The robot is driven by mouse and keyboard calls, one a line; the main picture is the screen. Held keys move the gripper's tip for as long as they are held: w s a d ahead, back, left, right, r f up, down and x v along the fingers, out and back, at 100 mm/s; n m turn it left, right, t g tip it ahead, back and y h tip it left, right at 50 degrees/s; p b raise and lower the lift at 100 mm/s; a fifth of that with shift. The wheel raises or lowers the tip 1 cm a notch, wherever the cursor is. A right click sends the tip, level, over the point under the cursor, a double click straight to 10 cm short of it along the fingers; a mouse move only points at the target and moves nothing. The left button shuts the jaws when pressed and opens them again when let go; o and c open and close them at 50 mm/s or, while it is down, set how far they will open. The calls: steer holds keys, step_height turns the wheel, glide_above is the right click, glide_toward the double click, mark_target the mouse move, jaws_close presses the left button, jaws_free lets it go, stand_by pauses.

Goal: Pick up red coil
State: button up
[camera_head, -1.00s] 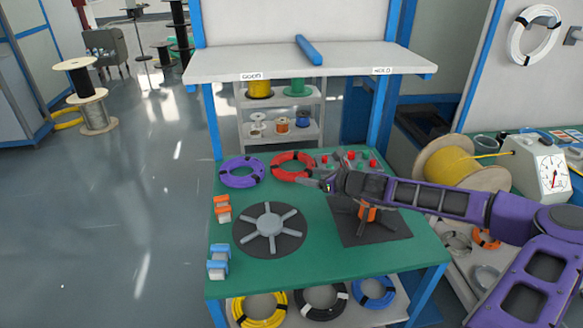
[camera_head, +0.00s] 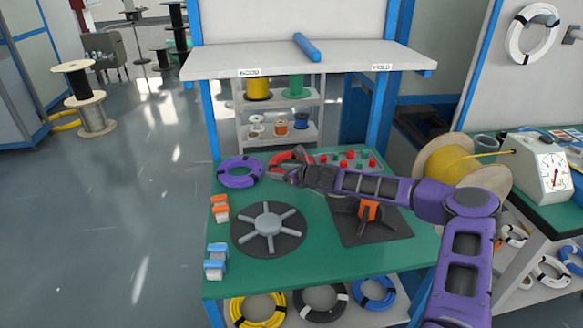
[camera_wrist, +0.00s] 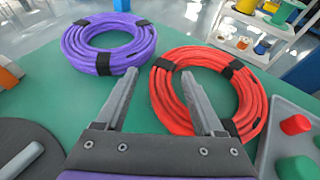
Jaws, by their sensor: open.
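The red coil (camera_wrist: 248,92) lies flat on the green table, bound with black bands. In the head view the red coil (camera_head: 281,157) is partly hidden behind my gripper (camera_head: 284,172). In the wrist view my gripper (camera_wrist: 160,90) is open and empty. Its right finger overlaps the near left part of the red coil in the picture, and its left finger is over bare green table. I cannot tell whether the right finger touches the coil.
A purple coil (camera_head: 240,181) lies left of the red one. A grey tray with red and green knobs (camera_wrist: 290,145) is close on the right. A dark disc with a spoked hub (camera_head: 268,222) and an orange fixture (camera_head: 368,211) stand nearer. A shelf (camera_head: 310,61) overhangs the back.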

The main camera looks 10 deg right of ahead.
steer(key=shift+w, duration=0.1)
jaws_close()
stand_by(0.3)
steer(key=shift+r, duration=0.1)
